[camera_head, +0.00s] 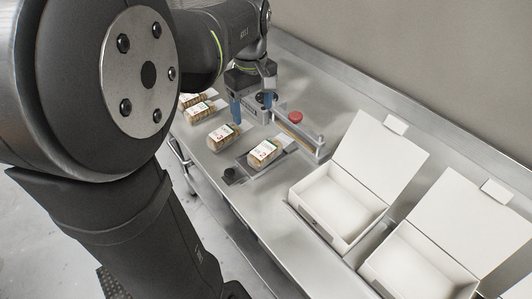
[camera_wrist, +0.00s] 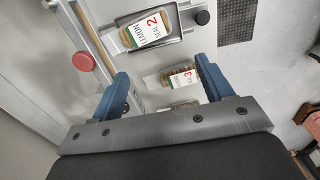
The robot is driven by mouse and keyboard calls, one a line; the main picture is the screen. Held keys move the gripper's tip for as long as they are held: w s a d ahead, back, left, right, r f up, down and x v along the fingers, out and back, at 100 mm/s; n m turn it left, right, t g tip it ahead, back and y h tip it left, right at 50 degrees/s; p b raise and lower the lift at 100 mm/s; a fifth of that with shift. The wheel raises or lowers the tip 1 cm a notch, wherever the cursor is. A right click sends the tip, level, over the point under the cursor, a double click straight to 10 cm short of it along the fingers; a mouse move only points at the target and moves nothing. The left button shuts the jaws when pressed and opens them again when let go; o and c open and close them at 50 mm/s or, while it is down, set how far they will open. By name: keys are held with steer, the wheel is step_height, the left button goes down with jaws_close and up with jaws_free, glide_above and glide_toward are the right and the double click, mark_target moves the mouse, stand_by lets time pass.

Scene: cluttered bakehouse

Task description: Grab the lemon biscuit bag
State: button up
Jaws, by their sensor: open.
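The lemon biscuit bag (camera_wrist: 148,30) is clear with a white label reading LEMON and SEAL 2. It lies in a shallow metal holder (camera_wrist: 178,36) between a red knob and a black knob. In the head view the bag (camera_head: 264,152) lies label up on the bench. My gripper (camera_head: 253,112) is open and empty above the bench, behind the bag and a little to its left. In the wrist view my gripper (camera_wrist: 162,72) has its two blue fingers wide apart, with the lemon bag beyond the fingertips. Neither finger touches it.
A second bag (camera_head: 222,136), marked 3 in the wrist view (camera_wrist: 180,77), lies beside the lemon bag. More bags (camera_head: 200,112) lie further left. Two open white boxes (camera_head: 340,205) (camera_head: 408,268) stand at the right.

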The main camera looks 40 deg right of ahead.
mark_target(264, 150)
steer(key=s+a+n+h, duration=0.2)
steer(key=a+n+h, duration=0.2)
steer(key=n, duration=1.6)
steer(key=shift+t+h, duration=0.3)
steer(key=x, duration=1.7)
steer(key=shift+a, duration=0.1)
steer(key=shift+f, duration=0.3)
steer(key=c, duration=1.3)
steer(key=shift+r, duration=0.1)
